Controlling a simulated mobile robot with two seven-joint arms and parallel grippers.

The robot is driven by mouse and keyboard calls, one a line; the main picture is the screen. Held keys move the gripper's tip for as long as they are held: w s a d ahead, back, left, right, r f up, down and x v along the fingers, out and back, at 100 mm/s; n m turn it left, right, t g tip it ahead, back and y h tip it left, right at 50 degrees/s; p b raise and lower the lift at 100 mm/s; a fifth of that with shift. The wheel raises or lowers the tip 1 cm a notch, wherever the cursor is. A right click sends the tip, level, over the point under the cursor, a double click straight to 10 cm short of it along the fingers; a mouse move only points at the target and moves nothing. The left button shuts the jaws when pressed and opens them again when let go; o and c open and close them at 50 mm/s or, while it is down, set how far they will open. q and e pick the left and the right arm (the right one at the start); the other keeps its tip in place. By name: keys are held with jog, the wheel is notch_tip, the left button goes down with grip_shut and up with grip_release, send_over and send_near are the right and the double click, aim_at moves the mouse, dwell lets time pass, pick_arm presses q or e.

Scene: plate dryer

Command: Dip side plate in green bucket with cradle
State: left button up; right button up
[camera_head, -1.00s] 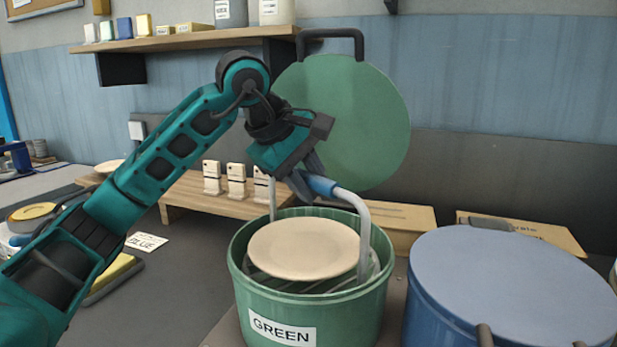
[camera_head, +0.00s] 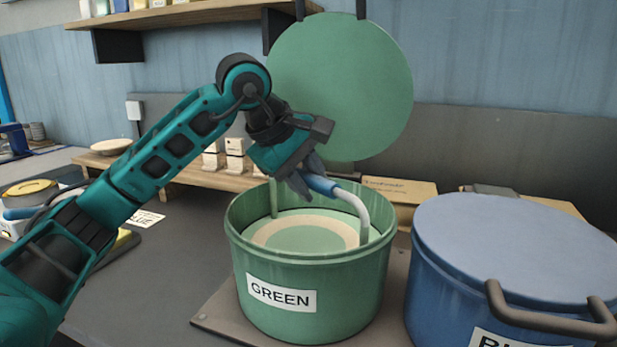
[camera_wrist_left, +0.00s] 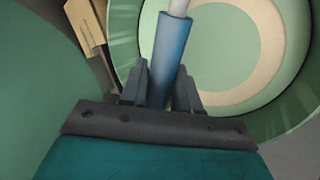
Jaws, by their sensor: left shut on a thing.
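My left gripper (camera_head: 303,180) is shut on the blue grip of the cradle (camera_head: 352,201) above the green bucket (camera_head: 255,268). The cradle's pale handle reaches down into the bucket; its lower part is hidden. The side plate (camera_head: 270,236) lies inside the bucket, with green liquid over its middle and a cream ring of it showing. In the left wrist view the gripper (camera_wrist_left: 162,88) is closed around the blue grip, and the plate's cream ring (camera_wrist_left: 270,60) shows in the bucket. My right gripper is not in view.
The green lid (camera_head: 340,90) stands upright behind the bucket. A blue bucket (camera_head: 450,270) with its lid on stands close at right. A wooden rack (camera_head: 205,178) and cardboard boxes (camera_head: 400,190) are behind. The dark counter at left is partly clear.

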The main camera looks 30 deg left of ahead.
pick_arm(q)
jog(key=shift+f+b, duration=1.2)
jog(key=shift+f, duration=0.6)
dwell(1.5)
